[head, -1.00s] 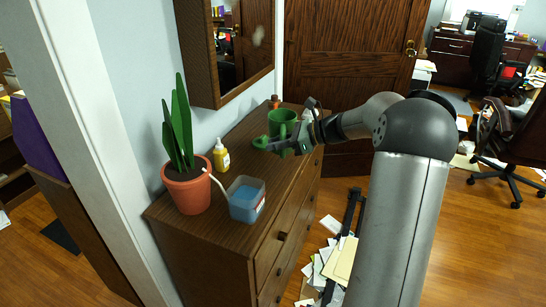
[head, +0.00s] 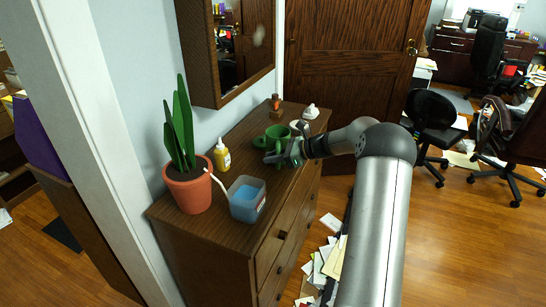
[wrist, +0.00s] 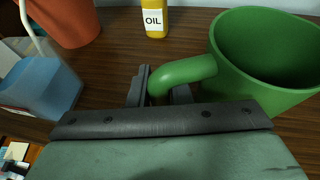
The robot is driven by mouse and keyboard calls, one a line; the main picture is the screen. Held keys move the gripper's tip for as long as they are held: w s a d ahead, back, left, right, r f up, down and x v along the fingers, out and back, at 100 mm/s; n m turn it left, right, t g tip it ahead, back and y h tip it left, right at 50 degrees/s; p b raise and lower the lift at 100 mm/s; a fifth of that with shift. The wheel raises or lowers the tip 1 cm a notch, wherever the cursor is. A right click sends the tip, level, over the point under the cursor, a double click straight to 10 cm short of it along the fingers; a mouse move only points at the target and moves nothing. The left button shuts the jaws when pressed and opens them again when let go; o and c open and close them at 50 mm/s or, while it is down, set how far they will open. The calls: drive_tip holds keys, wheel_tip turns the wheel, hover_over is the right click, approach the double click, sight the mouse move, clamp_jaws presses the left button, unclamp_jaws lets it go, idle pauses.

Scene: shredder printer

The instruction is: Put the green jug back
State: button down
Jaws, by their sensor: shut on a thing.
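The green jug (head: 276,136) is over the far part of the brown dresser top (head: 232,155) and looks upright. In the wrist view the jug (wrist: 262,75) fills the upper right, its open mouth facing up. My gripper (head: 272,160) is on its near side. In the wrist view the dark fingers of my gripper (wrist: 160,92) are on either side of the jug's curved green handle and shut on it. The jug's underside is hidden, so I cannot tell whether it touches the dresser.
A potted plant (head: 187,190), a yellow oil bottle (head: 221,155) and a blue container (head: 246,198) stand on the dresser's near half. A small brown-orange object (head: 276,106) and a white lidded item (head: 311,111) are at its far end. Papers (head: 325,260) lie on the floor.

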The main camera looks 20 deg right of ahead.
drive_tip(key=shift+f, duration=0.15)
drive_tip(key=c, duration=1.3)
unclamp_jaws()
drive_tip(key=shift+c, duration=0.2)
drive_tip(key=shift+r, duration=0.2)
drive_tip(key=v, duration=1.2)
drive_tip(key=shift+b, duration=0.4)
